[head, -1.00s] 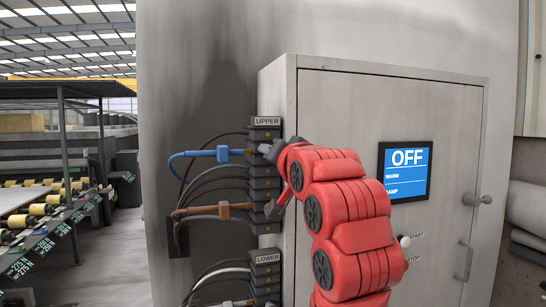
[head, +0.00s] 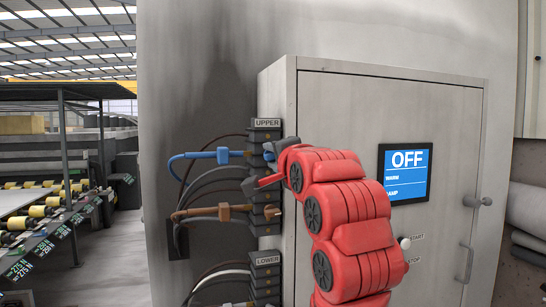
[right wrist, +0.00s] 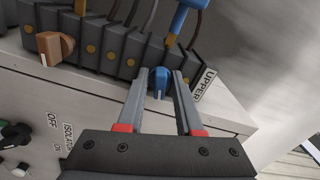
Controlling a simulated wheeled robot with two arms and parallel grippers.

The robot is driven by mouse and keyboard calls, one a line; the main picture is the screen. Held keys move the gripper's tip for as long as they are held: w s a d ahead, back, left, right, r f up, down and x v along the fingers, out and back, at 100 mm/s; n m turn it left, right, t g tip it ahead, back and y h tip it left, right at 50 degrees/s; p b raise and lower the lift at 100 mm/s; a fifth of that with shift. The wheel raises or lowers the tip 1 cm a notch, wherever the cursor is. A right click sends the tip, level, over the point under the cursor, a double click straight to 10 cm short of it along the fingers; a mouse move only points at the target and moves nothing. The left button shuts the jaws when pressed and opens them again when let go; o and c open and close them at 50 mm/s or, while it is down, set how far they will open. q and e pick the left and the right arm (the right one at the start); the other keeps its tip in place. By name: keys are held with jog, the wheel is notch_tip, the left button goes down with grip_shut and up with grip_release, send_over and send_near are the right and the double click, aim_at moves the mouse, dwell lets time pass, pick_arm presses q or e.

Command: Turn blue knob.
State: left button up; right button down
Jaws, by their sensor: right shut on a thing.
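The blue knob (right wrist: 160,82) shows in the right wrist view, on a black block of the row labelled UPPER. It sits between the two grey fingers of my right gripper (right wrist: 161,80), which is shut on it. My left gripper is not in view.
A blue cable plug (head: 223,156) and a brown cable plug (head: 225,212) enter the blocks from the left. A brown knob (right wrist: 54,48) sits on the same row. The cabinet front has a screen (head: 405,172) reading OFF. A lower block row (head: 265,277) is beneath.

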jog(key=shift+r, duration=0.1)
dwell(0.4)
jog(key=c, duration=1)
grip_release()
jog(key=shift+o, duration=0.7)
